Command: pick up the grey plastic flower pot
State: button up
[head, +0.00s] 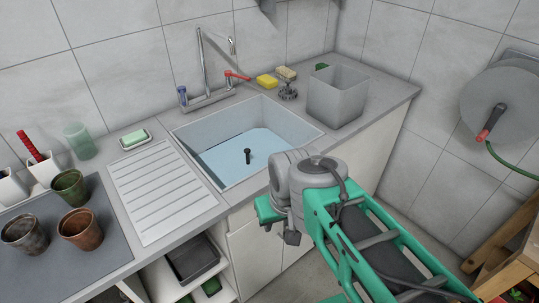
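Three round pots stand on the dark mat at the left of the counter in the head view. One is dark grey-brown and mottled (25,236), one is reddish brown (81,231), and one is green (70,188). The grey-brown pot looks nearest to grey; its material is hard to tell. My gripper (276,222) hangs at the end of my green arm, in front of the counter's front edge, below the sink. It is well to the right of the pots and touches none of them. Its fingers are mostly hidden by the wrist.
A sink (247,142) with water lies mid-counter, with a tap (215,65) behind it. A square grey bin (337,97) stands to its right. A ribbed drainboard (160,192) separates sink and pots. A green cup (80,141) and white holders (44,170) stand behind the pots.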

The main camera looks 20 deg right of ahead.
aim_at(24, 232)
jog(key=u, duration=2.5)
jog(key=i, duration=0.95)
jog(key=z, duration=0.05)
